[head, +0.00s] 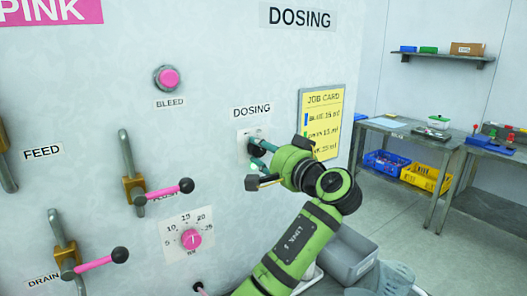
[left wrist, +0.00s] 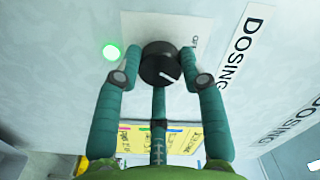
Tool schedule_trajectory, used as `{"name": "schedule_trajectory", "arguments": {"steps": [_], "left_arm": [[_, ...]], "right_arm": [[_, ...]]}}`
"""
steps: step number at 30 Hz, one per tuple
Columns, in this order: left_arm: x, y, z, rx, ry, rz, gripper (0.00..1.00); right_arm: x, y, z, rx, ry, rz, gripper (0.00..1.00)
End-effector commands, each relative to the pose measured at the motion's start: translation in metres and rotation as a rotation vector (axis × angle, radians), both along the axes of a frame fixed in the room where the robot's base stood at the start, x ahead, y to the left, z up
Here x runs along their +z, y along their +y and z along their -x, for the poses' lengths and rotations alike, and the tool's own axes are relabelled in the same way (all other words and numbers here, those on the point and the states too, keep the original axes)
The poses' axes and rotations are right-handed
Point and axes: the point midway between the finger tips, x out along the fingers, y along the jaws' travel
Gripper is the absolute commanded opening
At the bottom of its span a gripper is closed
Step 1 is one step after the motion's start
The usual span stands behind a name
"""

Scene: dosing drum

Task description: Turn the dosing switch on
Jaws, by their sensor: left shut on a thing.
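The dosing switch is a black round knob (left wrist: 160,62) with a white pointer line, on a white plate (head: 246,134) under the DOSING label (head: 251,111). My left gripper (head: 258,154) reaches it from the right in the head view and hides part of it. In the left wrist view its teal fingers (left wrist: 161,75) are on either side of the knob, shut on it. The pointer line slants down and to the right in that view. A green lamp (left wrist: 112,52) glows beside the plate there. My right gripper is in neither view.
A yellow job card (head: 322,120) hangs right of the switch. A pink bleed button (head: 168,78), a pink-handled lever (head: 165,190) and a numbered dial (head: 190,239) are on the panel to the left. A grey bin (head: 345,257) stands below my arm.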

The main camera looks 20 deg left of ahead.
Motion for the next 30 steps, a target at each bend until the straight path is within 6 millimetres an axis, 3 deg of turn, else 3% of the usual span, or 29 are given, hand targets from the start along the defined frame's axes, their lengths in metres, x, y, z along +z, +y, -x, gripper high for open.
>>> {"name": "schedule_trajectory", "arguments": {"steps": [2,3,4,5,17,30], "left_arm": [[0.008,0.000,0.000,-0.004,-0.015,-0.011,0.08],[0.008,0.000,0.000,-0.004,-0.016,-0.010,0.48],[0.008,0.000,0.000,-0.004,-0.016,-0.010,0.60],[0.008,0.000,0.000,-0.004,-0.016,-0.010,0.64],[0.003,-0.005,0.002,-0.005,-0.006,-0.005,0.64],[0.003,-0.071,0.054,-0.007,-0.008,-0.004,0.64]], "right_arm": [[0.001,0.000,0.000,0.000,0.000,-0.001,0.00],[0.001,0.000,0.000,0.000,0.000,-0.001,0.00],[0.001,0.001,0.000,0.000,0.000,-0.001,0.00],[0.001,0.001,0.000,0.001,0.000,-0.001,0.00],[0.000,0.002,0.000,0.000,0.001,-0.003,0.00],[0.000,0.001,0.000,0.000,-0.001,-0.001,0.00]]}}
